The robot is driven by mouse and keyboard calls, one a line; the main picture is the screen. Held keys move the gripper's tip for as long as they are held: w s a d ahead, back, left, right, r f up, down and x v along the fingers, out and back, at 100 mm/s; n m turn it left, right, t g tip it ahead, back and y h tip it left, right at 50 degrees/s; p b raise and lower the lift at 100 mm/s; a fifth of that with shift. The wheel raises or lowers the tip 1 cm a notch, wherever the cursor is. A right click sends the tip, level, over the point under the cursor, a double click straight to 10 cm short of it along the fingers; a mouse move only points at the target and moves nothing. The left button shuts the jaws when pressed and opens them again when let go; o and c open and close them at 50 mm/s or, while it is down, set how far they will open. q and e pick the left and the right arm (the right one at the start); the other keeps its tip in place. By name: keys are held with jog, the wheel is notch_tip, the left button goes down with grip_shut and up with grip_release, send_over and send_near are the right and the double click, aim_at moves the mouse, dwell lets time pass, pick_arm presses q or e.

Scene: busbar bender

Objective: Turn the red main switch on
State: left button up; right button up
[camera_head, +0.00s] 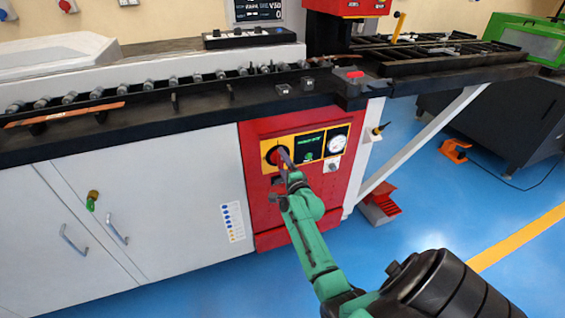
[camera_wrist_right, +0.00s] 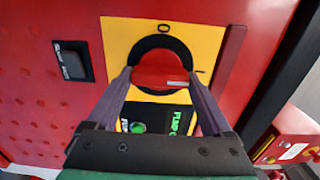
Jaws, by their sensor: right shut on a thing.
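The red main switch (camera_wrist_right: 160,70) is a round red knob in a black ring on a yellow plate, with a "0" mark above it in the right wrist view. In the head view the switch (camera_head: 272,155) sits on the red panel and is partly hidden by my gripper. My right gripper (camera_wrist_right: 158,78) has one finger on each side of the knob and is shut on it. In the head view my right gripper (camera_head: 283,157) reaches the yellow plate from below right. My left gripper is in neither view.
A green display (camera_head: 309,147) and a round gauge (camera_head: 337,144) sit beside the switch. A black rocker switch (camera_wrist_right: 73,61) is near the plate. The black machine bed (camera_head: 200,112) juts out above the panel. A white diagonal brace (camera_head: 425,145) stands to the right.

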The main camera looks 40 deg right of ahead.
dwell(0.3)
jog(key=o, duration=1.1)
jog(key=shift+o, duration=0.2)
jog(key=shift+s, duration=0.1)
jog(key=v, duration=1.4)
jog(key=shift+p, duration=0.45)
jog(key=shift+s+a, duration=0.15)
